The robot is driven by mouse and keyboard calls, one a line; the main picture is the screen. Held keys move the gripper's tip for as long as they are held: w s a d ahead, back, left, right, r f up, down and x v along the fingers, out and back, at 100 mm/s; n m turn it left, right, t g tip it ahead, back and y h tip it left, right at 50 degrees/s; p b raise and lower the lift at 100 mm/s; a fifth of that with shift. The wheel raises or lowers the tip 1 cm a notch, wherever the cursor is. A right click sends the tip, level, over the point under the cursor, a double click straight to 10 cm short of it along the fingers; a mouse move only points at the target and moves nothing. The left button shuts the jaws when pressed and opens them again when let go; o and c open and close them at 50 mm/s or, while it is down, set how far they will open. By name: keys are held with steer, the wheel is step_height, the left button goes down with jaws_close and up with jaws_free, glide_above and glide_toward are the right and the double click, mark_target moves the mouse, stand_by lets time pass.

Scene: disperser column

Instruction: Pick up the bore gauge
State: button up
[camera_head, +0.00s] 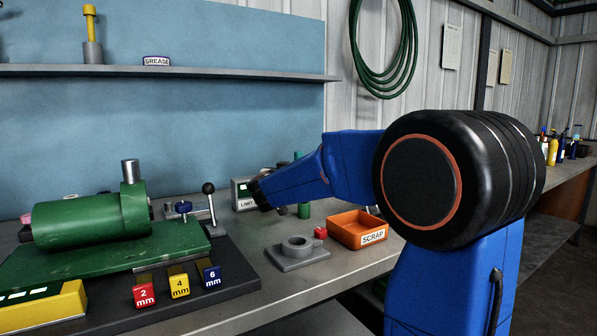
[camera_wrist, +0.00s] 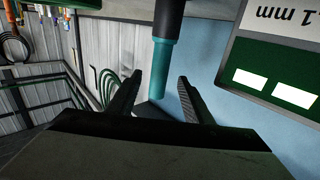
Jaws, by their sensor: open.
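The bore gauge appears to be the upright teal rod (camera_wrist: 158,75) with a dark collar in the wrist view, where the picture is upside down. In the head view my arm hides most of it; a small teal tip (camera_head: 298,155) shows above the arm and a green part (camera_head: 303,210) below. My gripper (camera_wrist: 160,80) is open, with one dark finger on each side of the teal rod in the picture. I see gaps on both sides and no clear contact. How deep the rod sits between the fingers cannot be told.
A box labelled LIMIT (camera_head: 243,194) stands close left of my arm's end. An orange SCRAP bin (camera_head: 357,229), a red block (camera_head: 320,232) and a grey ring fixture (camera_head: 298,251) are nearby. A green machine (camera_head: 90,221) with a ball-topped lever (camera_head: 209,190) fills the left.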

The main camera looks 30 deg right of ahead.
steer(key=shift+x, duration=2.85)
steer(key=c, duration=1.2)
